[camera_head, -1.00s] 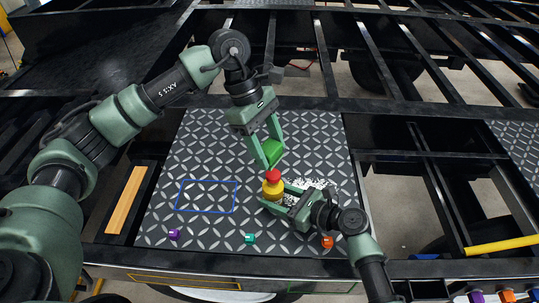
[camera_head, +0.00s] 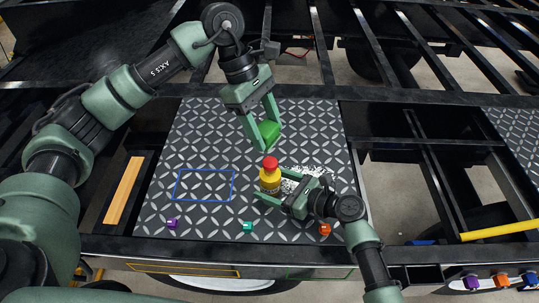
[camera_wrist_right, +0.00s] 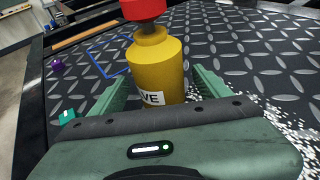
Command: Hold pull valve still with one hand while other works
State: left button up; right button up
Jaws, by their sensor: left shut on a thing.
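The pull valve (camera_head: 268,181) is a yellow cylinder with a red knob on top, standing upright on the patterned metal plate (camera_head: 196,142). It also shows in the right wrist view (camera_wrist_right: 156,68), with a partly covered white label. My right gripper (camera_head: 275,187) is low at the valve, one finger on either side of the yellow body. The fingers look spread, with small gaps beside the valve; contact is not clear.
White granules (camera_head: 302,180) lie scattered right of the valve. Purple (camera_head: 172,224), teal (camera_head: 247,227) and orange (camera_head: 325,229) small pieces sit along the plate's front edge. A blue outlined rectangle (camera_head: 204,200) on the left is empty. Dark frame beams and open gaps lie right.

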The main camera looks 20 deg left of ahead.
jog(key=v, duration=1.2)
jog(key=shift+s, duration=0.15)
